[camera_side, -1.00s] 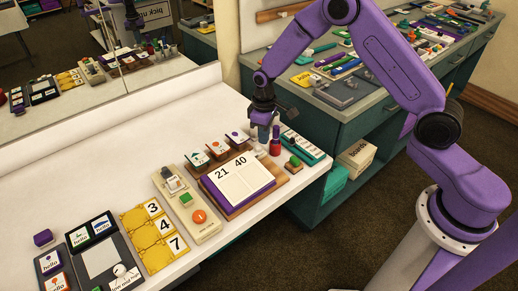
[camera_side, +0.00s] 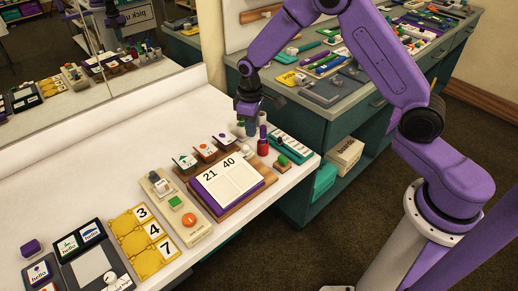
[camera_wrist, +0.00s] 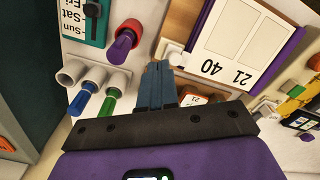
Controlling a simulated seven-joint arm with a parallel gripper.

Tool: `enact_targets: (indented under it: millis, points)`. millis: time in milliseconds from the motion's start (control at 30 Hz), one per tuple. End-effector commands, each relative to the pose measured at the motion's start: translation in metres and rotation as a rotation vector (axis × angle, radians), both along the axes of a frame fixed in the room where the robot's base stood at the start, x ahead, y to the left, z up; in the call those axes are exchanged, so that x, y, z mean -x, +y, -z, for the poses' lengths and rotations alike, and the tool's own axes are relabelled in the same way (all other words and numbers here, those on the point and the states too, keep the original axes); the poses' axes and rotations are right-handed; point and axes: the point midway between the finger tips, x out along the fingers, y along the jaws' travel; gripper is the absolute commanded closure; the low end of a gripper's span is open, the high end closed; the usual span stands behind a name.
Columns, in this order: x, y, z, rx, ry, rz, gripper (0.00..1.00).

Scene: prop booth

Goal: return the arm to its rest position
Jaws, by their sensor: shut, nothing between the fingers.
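My gripper (camera_side: 250,128) is over the right end of the white table, behind the calendar stand and near the marker holder. Its blue fingers (camera_wrist: 155,85) are together in the wrist view, with nothing between them. They point at the gap between the marker holder (camera_wrist: 70,74) and the flip calendar (camera_wrist: 225,45). In the side view the fingertips overlap the markers behind or beside them, so I cannot tell the exact height. My purple arm reaches in from the right, bent and raised.
The flip calendar (camera_side: 228,184) reads 21 40. Several small cards (camera_side: 205,150) stand behind it. A teal day strip (camera_side: 290,148) lies at right. A mirror (camera_side: 75,60) backs the table. A cluttered teal cabinet (camera_side: 350,110) stands beyond.

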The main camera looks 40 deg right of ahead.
Motion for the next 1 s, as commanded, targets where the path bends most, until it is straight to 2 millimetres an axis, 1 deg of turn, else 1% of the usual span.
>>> enact_targets:
  millis: [67, 167, 267, 300, 367, 500, 567, 633, 733, 900, 1000]
  points:
    - [0.008, 0.007, -0.010, -0.001, -0.004, -0.022, 1.00]
    - [0.029, 0.019, -0.030, -0.003, -0.007, -0.062, 1.00]
    - [0.058, 0.032, -0.053, -0.005, -0.011, -0.114, 1.00]
    - [0.071, 0.036, -0.062, -0.006, -0.012, -0.135, 1.00]
    - [0.091, 0.041, -0.075, -0.007, -0.013, -0.165, 1.00]
    - [0.140, 0.047, -0.100, -0.009, -0.015, -0.239, 1.00]
    - [0.162, 0.047, -0.110, -0.011, -0.017, -0.271, 1.00]
    - [0.188, 0.044, -0.120, -0.012, -0.017, -0.307, 1.00]
    - [0.224, 0.038, -0.131, -0.015, -0.019, -0.359, 1.00]
    - [0.283, 0.019, -0.145, -0.019, -0.021, -0.447, 1.00]
    - [0.312, 0.005, -0.149, -0.023, -0.023, -0.494, 1.00]
